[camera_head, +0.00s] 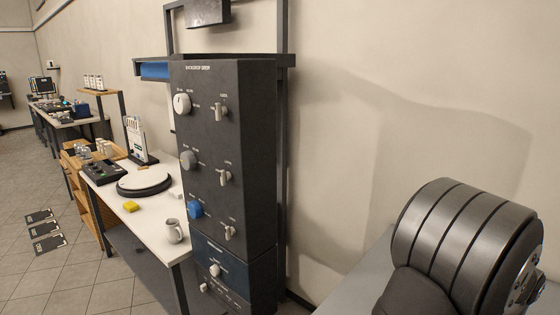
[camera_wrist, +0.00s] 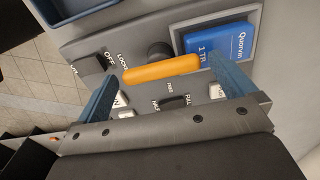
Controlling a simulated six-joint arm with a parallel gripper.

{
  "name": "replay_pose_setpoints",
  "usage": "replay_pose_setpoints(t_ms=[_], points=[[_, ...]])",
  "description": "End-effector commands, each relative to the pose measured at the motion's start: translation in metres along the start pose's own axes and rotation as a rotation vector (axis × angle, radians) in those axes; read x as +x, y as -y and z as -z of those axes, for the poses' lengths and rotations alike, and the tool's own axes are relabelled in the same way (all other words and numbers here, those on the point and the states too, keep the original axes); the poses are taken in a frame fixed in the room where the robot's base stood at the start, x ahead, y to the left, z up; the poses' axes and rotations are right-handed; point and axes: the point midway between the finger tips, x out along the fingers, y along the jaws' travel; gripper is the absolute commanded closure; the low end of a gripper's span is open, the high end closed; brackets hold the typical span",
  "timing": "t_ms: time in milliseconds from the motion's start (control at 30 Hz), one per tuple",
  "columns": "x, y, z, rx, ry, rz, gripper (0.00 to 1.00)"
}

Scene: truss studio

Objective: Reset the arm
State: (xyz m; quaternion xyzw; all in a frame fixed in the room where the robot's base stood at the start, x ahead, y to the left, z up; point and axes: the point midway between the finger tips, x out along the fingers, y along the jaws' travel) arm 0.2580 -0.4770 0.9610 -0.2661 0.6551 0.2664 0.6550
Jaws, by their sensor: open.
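My gripper (camera_wrist: 161,70) shows in the wrist view, its two blue fingers spread apart. An orange lever handle (camera_wrist: 160,69) on a dark round pivot lies across the gap between the fingertips. I cannot tell whether the fingers touch it. The lever is on a grey panel (camera_wrist: 80,47) with printed words such as OFF and LOCKED. My gripper is not in the head view; only a grey part of my arm (camera_head: 465,245) shows there at the right.
In the wrist view, a blue Quorvin block (camera_wrist: 218,42) sits in a grey frame beside the lever. In the head view, a tall dark control cabinet (camera_head: 255,130) stands in the middle.

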Motion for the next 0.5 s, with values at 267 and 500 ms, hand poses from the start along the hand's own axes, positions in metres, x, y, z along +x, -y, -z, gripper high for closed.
replay_pose_setpoints(t_ms=[267, 500], points=[[-0.03, 0.001, 0.0, 0.002, -0.001, 0.004, 0.0], [-0.078, 0.001, 0.0, 0.002, -0.002, 0.006, 0.0]])
